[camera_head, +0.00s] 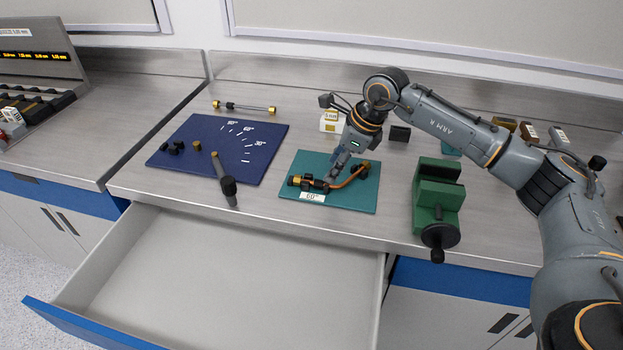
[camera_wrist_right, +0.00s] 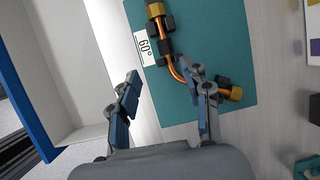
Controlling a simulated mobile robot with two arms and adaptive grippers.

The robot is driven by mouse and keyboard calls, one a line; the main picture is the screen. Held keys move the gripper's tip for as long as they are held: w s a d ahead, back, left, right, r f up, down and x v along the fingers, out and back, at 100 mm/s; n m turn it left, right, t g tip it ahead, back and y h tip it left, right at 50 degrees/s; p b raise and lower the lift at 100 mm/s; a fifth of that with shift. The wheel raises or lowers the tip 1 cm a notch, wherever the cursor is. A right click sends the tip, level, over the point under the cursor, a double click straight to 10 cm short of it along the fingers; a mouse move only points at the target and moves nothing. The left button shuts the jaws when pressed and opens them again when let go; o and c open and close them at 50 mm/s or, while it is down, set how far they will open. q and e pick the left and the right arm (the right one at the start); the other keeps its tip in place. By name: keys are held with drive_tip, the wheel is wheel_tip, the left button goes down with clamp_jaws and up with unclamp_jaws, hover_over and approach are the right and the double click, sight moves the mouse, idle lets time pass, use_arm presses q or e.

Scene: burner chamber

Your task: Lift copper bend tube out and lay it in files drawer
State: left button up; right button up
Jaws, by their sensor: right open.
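The copper bend tube (camera_head: 348,180) lies on a teal mat (camera_head: 361,201), with dark and brass fittings at its left end and a brass end at the right. It also shows in the right wrist view (camera_wrist_right: 178,73), where a finger hides part of it. My right gripper (camera_head: 336,172) is over the tube; in the wrist view its fingers (camera_wrist_right: 157,88) are spread apart, one by the tube and one out past the mat's edge. The files drawer, presumably the open one (camera_head: 205,275), is pulled out below the counter and looks empty. My left gripper is not in view.
A green vise (camera_head: 437,195) stands right of the teal mat. A blue bending board (camera_head: 190,155) with a dark-handled tool (camera_head: 226,187) lies to the left. A brass-ended rod (camera_head: 244,107) and small boxes (camera_head: 330,121) are behind. Bare counter separates the mats.

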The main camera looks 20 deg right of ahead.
sight(318, 181)
drive_tip(key=x, duration=0.1)
drive_tip(key=p+x, duration=0.1)
drive_tip(key=x, duration=0.1)
drive_tip(key=shift+w+a, duration=0.1)
drive_tip(key=shift+w, duration=0.25)
drive_tip(key=x, duration=0.1)
drive_tip(key=p+x, duration=0.1)
drive_tip(key=x, duration=0.1)
drive_tip(key=shift+w+f, duration=0.2)
drive_tip(key=shift+w, duration=0.25)
drive_tip(key=shift+w+a+f, duration=0.1)
drive_tip(key=shift+a+f, duration=0.05)
drive_tip(key=shift+f, duration=0.15)
drive_tip(key=c, duration=0.8)
clamp_jaws()
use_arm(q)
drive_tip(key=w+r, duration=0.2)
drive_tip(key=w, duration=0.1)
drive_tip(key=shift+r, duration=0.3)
